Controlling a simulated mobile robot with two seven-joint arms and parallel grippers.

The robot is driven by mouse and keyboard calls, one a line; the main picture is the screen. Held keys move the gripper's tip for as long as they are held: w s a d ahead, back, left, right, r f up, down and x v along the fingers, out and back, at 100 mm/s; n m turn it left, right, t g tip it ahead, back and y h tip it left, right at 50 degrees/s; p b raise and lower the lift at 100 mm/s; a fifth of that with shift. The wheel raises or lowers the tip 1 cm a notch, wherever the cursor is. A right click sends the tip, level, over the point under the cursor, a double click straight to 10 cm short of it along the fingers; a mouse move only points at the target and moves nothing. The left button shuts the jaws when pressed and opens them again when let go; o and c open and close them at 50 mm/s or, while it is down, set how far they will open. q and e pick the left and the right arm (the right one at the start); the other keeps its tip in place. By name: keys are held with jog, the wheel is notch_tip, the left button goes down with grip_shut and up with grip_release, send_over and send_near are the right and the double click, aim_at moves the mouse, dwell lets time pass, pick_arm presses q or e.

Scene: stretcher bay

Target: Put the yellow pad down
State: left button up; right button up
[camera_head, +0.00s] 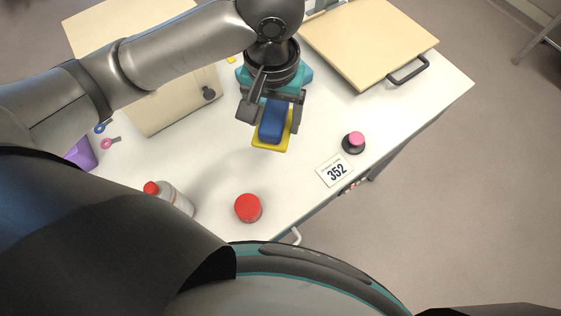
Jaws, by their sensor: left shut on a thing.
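The yellow pad (286,141) has a blue block-like part (271,122) on its upper side. My left gripper (271,110) comes in from the upper left and is shut on the pad with its blue part. The pad is over the middle of the white table (225,165). I cannot tell from this view whether its underside touches the table top. The gripper hides the pad's far end. My right gripper is out of view.
A red round lid (248,208) and a red-capped bottle (172,196) stand nearer me. A beige board with a handle (368,42) is behind. White table around the pad is clear.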

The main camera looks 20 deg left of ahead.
aim_at(280, 175)
pick_arm(q)
jog(key=shift+s+d+r+n+p, duration=0.3)
jog(key=shift+s+d+r+p, duration=0.55)
jog(key=shift+p, duration=0.35)
notch_tip(280, 175, down, 20)
jog(key=b, duration=0.4)
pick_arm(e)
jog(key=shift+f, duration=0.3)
pick_arm(q)
jog(key=shift+f, duration=0.1)
jog(key=o, duration=1.4)
jog(key=shift+c, duration=0.2)
jog(key=shift+a, duration=0.1)
notch_tip(280, 175, up, 12)
jog(key=p, duration=0.2)
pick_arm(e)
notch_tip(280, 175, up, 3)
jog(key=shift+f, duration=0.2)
